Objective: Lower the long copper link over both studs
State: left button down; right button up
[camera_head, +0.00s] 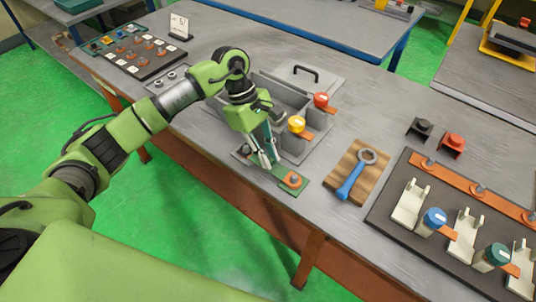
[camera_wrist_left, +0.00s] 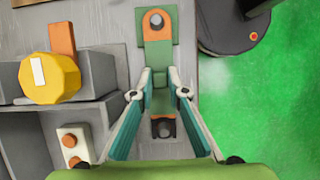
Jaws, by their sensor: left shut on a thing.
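The long copper link seems to be the strip with a green middle between my left fingertips; its copper end (camera_wrist_left: 155,22) shows in the left wrist view. My left gripper (camera_wrist_left: 160,78) is shut on that middle; it also shows in the head view (camera_head: 263,158), low over the table's front edge. The copper end appears around or just above the far stud, over a green pad (camera_head: 296,188). A second stud (camera_wrist_left: 163,128) on a dark base shows between the lower fingers. Whether the link's near end covers it, or the link is seated, I cannot tell. My right gripper is not in view.
A grey compartment tray (camera_head: 283,95) stands close beside my left gripper, holding yellow-capped (camera_head: 297,124) and red-capped (camera_head: 321,100) parts. A wooden block (camera_head: 370,165) with a blue wrench lies to the right. Beyond is a dark panel (camera_head: 397,228) with white brackets.

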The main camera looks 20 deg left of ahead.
pick_arm(q)
jog(key=shift+f, duration=0.1)
jog(key=c, duration=1.9)
grip_release()
jog(key=shift+r+p, duration=1.2)
jog(key=shift+r, duration=2.4)
jog(key=shift+f, duration=0.1)
